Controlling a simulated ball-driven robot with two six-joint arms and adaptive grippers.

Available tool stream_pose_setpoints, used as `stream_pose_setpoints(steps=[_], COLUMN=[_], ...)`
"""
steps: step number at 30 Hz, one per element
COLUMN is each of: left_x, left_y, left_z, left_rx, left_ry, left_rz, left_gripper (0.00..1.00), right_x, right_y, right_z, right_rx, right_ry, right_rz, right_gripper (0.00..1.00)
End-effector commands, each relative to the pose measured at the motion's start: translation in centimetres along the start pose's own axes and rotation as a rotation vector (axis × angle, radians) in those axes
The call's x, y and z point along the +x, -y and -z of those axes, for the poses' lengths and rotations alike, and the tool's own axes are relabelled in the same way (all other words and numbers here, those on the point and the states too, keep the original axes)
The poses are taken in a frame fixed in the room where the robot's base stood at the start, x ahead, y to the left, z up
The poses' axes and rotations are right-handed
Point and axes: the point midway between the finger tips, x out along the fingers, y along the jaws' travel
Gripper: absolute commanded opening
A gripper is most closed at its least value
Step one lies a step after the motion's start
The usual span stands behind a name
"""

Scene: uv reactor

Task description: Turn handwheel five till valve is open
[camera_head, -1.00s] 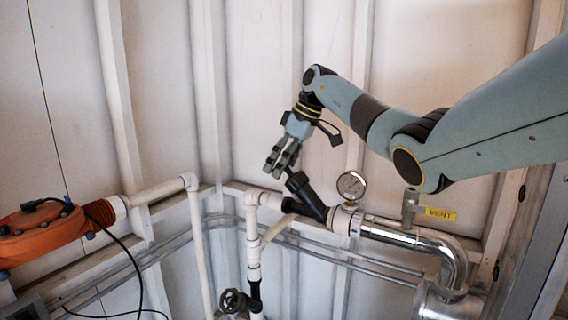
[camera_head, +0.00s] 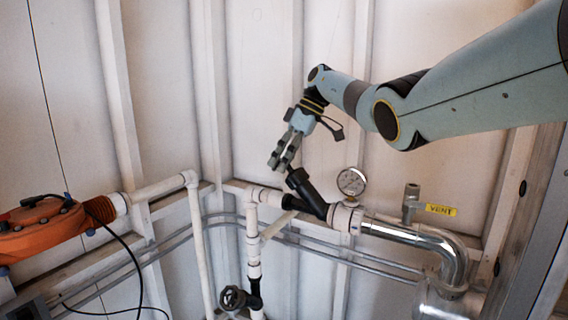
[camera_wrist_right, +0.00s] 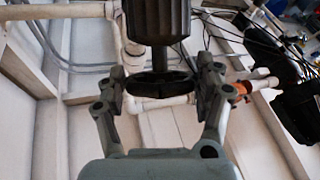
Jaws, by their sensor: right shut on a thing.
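My right gripper (camera_head: 281,160) is at the upper end of the slanted black valve body (camera_head: 309,192), its fingers pointing down and left. In the right wrist view the two fingers (camera_wrist_right: 165,86) are closed against opposite sides of a dark, round handwheel (camera_wrist_right: 163,84). A short stem joins this wheel to the ribbed black body (camera_wrist_right: 157,20). In the head view the fingers hide most of the held wheel. No number is readable on it. My left gripper is not in view.
A pressure gauge (camera_head: 352,181) stands right of the valve, above the silver pipe (camera_head: 405,235). A grey tee fitting (camera_head: 410,202) is beside the yellow VENT label (camera_head: 441,210). Another black handwheel (camera_head: 234,298) sits low on the white pipes. Orange equipment (camera_head: 45,228) is at left.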

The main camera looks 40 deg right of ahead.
Motion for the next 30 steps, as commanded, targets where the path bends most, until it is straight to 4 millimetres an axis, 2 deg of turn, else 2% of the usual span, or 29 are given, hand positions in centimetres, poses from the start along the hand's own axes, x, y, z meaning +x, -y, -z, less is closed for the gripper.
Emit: stream_pose_setpoints(steps=[3,14,15,19,20,30], left_x=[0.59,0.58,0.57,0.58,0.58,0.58], left_y=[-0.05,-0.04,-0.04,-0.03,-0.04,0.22], left_z=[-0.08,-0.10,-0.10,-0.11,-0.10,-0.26], left_rx=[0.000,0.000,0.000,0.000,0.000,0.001], left_ry=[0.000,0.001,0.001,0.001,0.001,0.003], left_rz=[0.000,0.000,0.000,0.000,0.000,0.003], left_gripper=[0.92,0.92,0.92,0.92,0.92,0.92], right_x=[-0.02,-0.13,-0.13,-0.11,-0.10,-0.48], right_y=[-0.02,0.10,0.11,0.11,0.11,0.09], right_z=[0.07,0.10,0.11,0.09,0.08,0.07], right_rx=[-0.016,-0.026,-0.026,-0.025,-0.025,-0.024], right_ry=[-0.006,-0.006,-0.006,-0.005,-0.005,-0.005], right_rz=[0.033,0.046,0.046,0.046,0.046,0.046], right_gripper=[0.37,0.37,0.72,0.89,0.92,0.92])
